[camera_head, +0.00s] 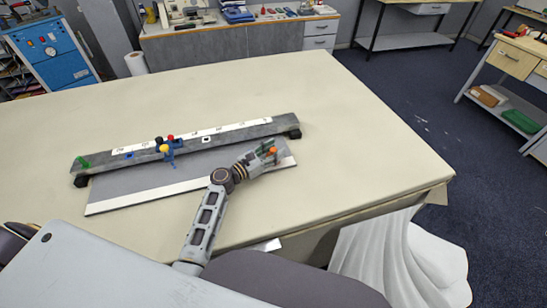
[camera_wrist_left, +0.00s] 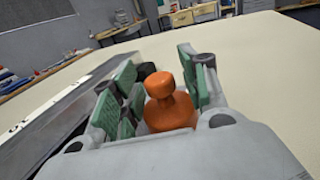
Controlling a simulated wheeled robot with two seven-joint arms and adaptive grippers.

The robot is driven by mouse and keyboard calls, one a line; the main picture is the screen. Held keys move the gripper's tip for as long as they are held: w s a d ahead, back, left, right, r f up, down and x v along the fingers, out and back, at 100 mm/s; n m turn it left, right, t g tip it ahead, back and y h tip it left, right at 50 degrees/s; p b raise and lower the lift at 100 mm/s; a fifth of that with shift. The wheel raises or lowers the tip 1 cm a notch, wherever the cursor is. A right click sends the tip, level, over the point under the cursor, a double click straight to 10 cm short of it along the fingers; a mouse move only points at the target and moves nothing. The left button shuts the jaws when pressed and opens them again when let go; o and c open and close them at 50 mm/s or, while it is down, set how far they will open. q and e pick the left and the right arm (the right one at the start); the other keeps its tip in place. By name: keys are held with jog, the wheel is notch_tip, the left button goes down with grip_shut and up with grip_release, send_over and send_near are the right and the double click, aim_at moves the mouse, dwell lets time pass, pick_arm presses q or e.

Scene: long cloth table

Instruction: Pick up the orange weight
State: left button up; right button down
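The orange weight (camera_head: 272,151) shows in the head view among the fingers of my left gripper (camera_head: 268,153), over the right end of a grey board. In the left wrist view the weight (camera_wrist_left: 170,110) has a round knob and a wider body. It sits deep between the green finger pads of my left gripper (camera_wrist_left: 160,85). Its body spans most of the gap. Whether both pads press on it cannot be told, and its underside is hidden. My right gripper is not in view.
A long grey beam (camera_head: 225,131) with a white scale strip lies behind the board (camera_head: 150,188). Blue, red, black and yellow pieces (camera_head: 167,148) sit on it, with a green piece (camera_head: 84,163) at its left end. The cloth table (camera_head: 350,140) is clear to the right.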

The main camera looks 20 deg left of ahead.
aim_at(273, 149)
pick_arm(q)
grip_shut()
jog(key=shift+r, duration=0.1)
jog(key=shift+r, duration=0.15)
jog(key=shift+r+p, duration=0.6)
jog(key=shift+r, duration=4.3)
